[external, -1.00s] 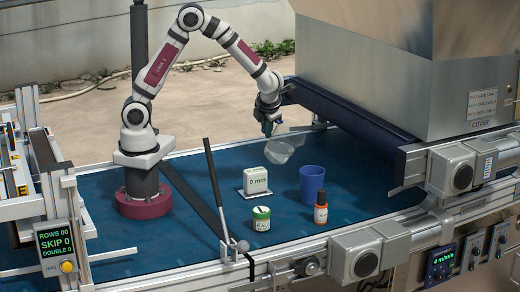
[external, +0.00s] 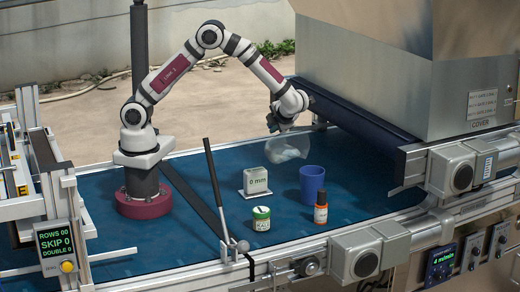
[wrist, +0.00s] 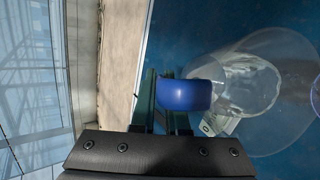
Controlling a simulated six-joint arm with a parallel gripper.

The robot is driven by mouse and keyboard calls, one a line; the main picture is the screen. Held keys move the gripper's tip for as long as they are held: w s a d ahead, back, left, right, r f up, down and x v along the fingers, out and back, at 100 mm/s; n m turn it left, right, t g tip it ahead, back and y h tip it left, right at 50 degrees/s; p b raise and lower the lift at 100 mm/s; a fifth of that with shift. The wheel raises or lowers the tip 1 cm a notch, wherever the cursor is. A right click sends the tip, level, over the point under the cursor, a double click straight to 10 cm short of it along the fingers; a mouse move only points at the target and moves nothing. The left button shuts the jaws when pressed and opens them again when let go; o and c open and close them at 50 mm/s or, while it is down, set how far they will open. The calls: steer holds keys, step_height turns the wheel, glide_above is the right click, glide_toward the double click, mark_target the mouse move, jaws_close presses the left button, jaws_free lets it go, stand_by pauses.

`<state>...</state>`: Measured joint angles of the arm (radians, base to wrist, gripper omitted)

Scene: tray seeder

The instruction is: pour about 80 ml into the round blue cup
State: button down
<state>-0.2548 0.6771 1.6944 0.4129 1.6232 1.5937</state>
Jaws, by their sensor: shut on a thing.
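The round blue cup (external: 312,184) stands upright on the blue belt, right of the middle in the external view. A clear, see-through jug (external: 288,148) hangs from my gripper (external: 280,127) above and behind the cup, apart from it. Whitish contents show low in the jug; their amount cannot be told. In the wrist view, my gripper's dark green fingers (wrist: 166,104) are shut on a blue piece, seemingly the jug's handle (wrist: 184,95). The clear jug body (wrist: 245,85) spreads to the right of it. The inside of the cup is hard to see.
A white block marked 0 mm (external: 256,181) stands left of the cup. A black lever (external: 214,190) rises left of these.

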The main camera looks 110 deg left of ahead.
steer(key=shift+w+r, duration=0.1)
steer(key=shift+r, duration=0.05)
steer(key=shift+w+d+r+g+y, duration=0.25)
steer(key=shift+w+r+g+y, duration=0.15)
steer(key=shift+r+g, duration=0.3)
steer(key=shift+w+d+r+m+g+y+b, duration=0.3)
steer(key=shift+w+r+m+g+y+b, duration=0.35)
steer(key=shift+b, duration=0.7)
stand_by(1.1)
steer(key=shift+s+a+f+n+t+h, duration=0.3)
steer(key=shift+s+f+t+h, duration=0.2)
steer(key=shift+s+f+t, duration=0.1)
steer(key=shift+s+a+f+n+t+h, duration=0.2)
steer(key=shift+s+f+n+t+h, duration=0.05)
steer(key=shift+s+f+t+h, duration=0.25)
steer(key=shift+s+a+f+t+h, duration=0.15)
steer(key=shift+f+t+h, duration=0.1)
steer(key=shift+f+t, duration=0.25)
steer(key=shift+s+a+f+n+t+h, duration=0.1)
steer(key=shift+s+f+n+t+h, duration=0.25)
steer(key=shift+t, duration=0.2)
